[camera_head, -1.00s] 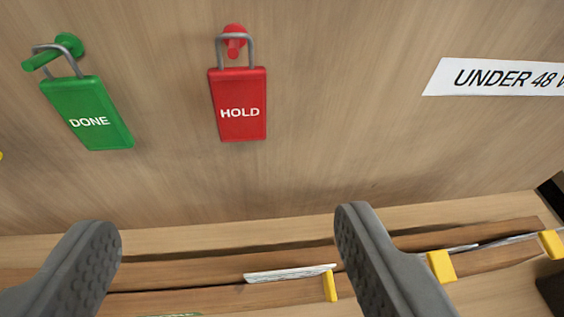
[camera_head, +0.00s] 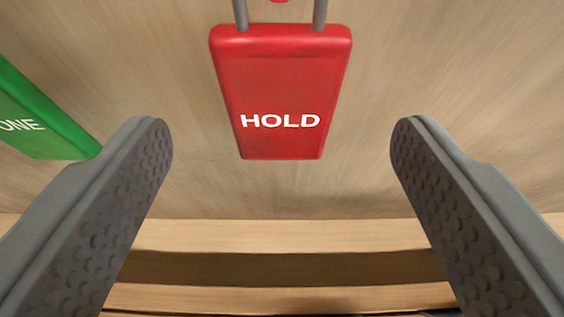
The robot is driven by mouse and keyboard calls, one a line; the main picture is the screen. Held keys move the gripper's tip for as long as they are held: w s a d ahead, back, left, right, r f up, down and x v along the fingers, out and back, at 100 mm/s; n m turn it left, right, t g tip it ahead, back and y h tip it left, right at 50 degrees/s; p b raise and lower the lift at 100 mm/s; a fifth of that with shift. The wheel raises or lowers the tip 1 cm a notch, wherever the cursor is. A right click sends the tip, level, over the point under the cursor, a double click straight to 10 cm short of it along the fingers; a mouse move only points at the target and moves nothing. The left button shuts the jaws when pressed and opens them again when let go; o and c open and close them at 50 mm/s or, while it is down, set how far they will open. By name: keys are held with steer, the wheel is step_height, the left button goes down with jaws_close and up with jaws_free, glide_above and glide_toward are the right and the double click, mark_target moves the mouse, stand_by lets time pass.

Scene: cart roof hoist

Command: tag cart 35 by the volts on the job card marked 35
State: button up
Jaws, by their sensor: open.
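A red tag marked HOLD (camera_head: 281,90) hangs by a grey shackle against the wooden board, and a bit of its red peg (camera_head: 279,1) shows at the top edge. My gripper (camera_head: 281,145) is open and empty, one finger on each side of the red tag's lower end. I see no contact between the fingers and the red tag. A green tag (camera_head: 35,115), its label partly cut off to "ONE", hangs at the left, close to the left fingertip. Cart 35 and the job card are not in view.
The wooden board (camera_head: 420,70) fills the background. Below it runs a wooden ledge (camera_head: 280,236) with a dark groove. The board right of the red tag is bare.

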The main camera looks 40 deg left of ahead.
mark_target(280, 91)
steer(key=shift+x, duration=2.15)
steer(key=c, duration=1.2)
steer(key=shift+r, duration=0.35)
steer(key=shift+s+d, duration=0.1)
steer(key=v, duration=0.4)
steer(key=shift+s+d+f, duration=0.15)
steer(key=shift+s+d, duration=0.15)
steer(key=shift+d, duration=0.1)
